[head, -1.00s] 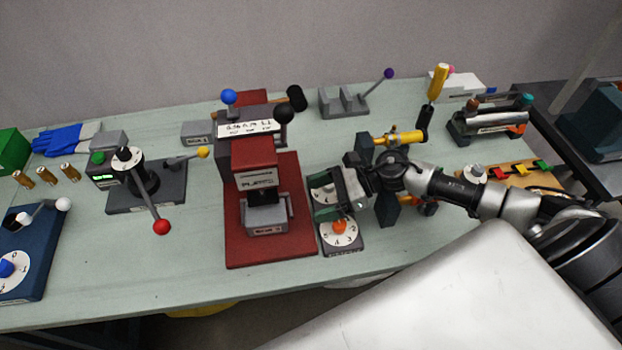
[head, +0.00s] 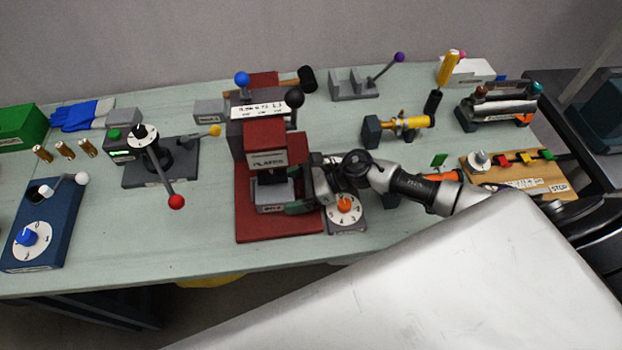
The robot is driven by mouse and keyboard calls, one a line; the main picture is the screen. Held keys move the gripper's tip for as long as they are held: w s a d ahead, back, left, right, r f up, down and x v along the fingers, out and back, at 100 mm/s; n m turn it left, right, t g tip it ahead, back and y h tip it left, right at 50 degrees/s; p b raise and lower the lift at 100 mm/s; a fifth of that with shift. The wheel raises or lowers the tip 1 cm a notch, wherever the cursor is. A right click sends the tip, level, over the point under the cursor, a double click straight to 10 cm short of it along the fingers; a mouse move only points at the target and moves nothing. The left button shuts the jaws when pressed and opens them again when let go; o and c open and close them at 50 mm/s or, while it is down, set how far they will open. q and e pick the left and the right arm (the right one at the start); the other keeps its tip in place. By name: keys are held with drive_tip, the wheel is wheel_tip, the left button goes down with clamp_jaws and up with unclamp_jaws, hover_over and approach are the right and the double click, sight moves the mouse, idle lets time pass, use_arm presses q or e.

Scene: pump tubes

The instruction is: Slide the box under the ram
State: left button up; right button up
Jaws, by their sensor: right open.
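The grey box (head: 275,193) sits on the red base of the press (head: 248,222), below and slightly in front of the red ram block (head: 266,141). A dark part under the ram block hides some of the box's back. My right gripper (head: 301,187) is at the right side of the box, with its jaws open toward it. One finger is near the box's front right corner; the other is partly hidden by the gripper body. I cannot tell whether a finger touches the box. My left gripper is not in view.
A dial unit with an orange knob (head: 345,205) stands just right of the press, close under my right arm. A lever device with a red ball (head: 176,201) stands to the left. Press levers with blue (head: 242,79) and black balls rise behind. The table front is clear.

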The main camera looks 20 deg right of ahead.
drive_tip(key=shift+x, duration=0.95)
